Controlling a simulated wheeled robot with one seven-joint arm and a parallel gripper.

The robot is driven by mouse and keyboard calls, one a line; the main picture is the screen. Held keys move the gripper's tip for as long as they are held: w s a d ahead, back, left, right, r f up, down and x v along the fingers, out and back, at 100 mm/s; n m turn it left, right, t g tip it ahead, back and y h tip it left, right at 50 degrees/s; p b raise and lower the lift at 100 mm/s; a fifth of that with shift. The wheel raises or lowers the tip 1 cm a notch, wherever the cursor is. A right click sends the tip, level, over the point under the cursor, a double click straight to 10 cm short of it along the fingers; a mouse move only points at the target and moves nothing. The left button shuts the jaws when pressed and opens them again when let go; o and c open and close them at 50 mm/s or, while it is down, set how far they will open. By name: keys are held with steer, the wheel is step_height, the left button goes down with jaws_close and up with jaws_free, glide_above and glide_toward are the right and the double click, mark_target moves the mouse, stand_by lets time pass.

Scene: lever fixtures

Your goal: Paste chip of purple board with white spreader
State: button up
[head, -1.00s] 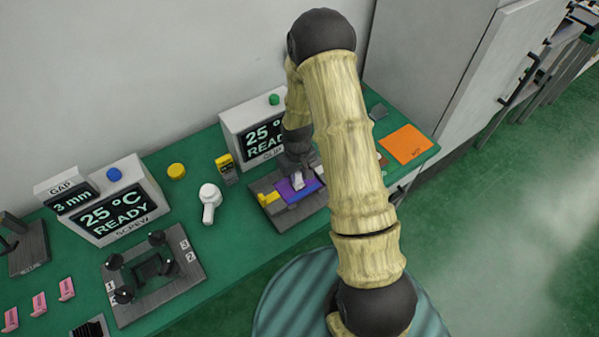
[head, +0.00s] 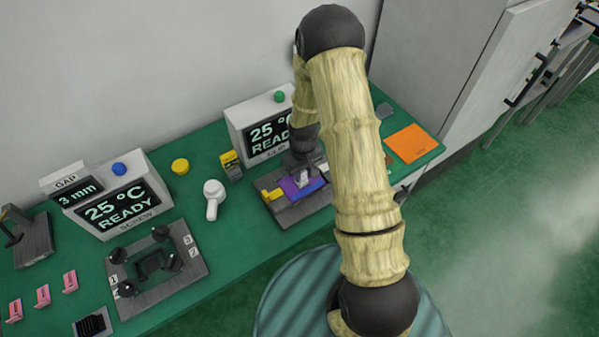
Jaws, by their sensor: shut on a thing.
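The purple board (head: 296,191) lies in a dark grey fixture (head: 287,216) with a yellow lever (head: 271,195) at its left end. My gripper (head: 302,172) points down over the board, partly covered by my own arm. It is shut on a small white piece that looks like the white spreader (head: 302,180). The spreader's low end is at or just above the board; I cannot tell whether it touches. The chip and any paste on it are too small or hidden to make out.
Behind the fixture stands a "25 °C READY" box (head: 262,128). To its left are a yellow-black block (head: 231,164) and a white-handled tool (head: 213,198). A second fixture (head: 158,270) with black knobs is farther left. An orange sheet (head: 412,144) lies right.

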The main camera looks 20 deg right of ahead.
steer(key=shift+d, duration=0.5)
steer(key=shift+a, duration=0.1)
steer(key=shift+s+a, duration=0.2)
steer(key=shift+a, duration=0.3)
steer(key=shift+s+a, duration=0.2)
steer(key=shift+a, duration=0.25)
steer(key=shift+w+d, duration=0.1)
steer(key=shift+w, duration=0.05)
steer(key=shift+w+d, duration=0.25)
steer(key=shift+d, duration=0.15)
steer(key=shift+r, duration=0.1)
steer(key=shift+r+p, duration=3.3)
steer(key=shift+r, duration=1.15)
